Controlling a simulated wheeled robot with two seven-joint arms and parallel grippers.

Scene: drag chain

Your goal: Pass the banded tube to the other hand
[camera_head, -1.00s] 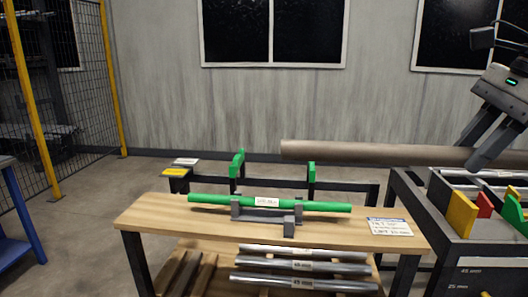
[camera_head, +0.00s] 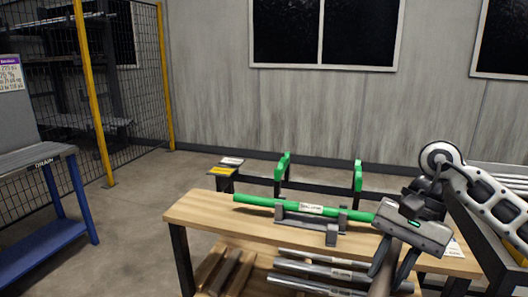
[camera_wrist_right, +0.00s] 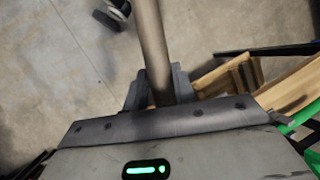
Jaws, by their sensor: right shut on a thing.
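My right gripper (camera_head: 393,266) is shut on a long grey-brown tube (camera_head: 385,280) at the right front of the head view. The tube points toward the camera and leaves the frame at the bottom. In the right wrist view the tube (camera_wrist_right: 151,40) runs from between the fingers (camera_wrist_right: 159,88) to the top edge. No band shows on its visible part, so I cannot confirm that it is the banded tube. A green tube (camera_head: 257,201) with a white label lies in a grey cradle (camera_head: 331,228) on the wooden table. My left gripper is not in view.
The wooden table (camera_head: 215,214) is just beyond the gripper, with several silver tubes (camera_head: 318,275) on its lower shelf. Behind it stands a rack with green uprights (camera_head: 283,167). A blue-legged bench (camera_head: 73,200) is at left. Open floor lies between bench and table.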

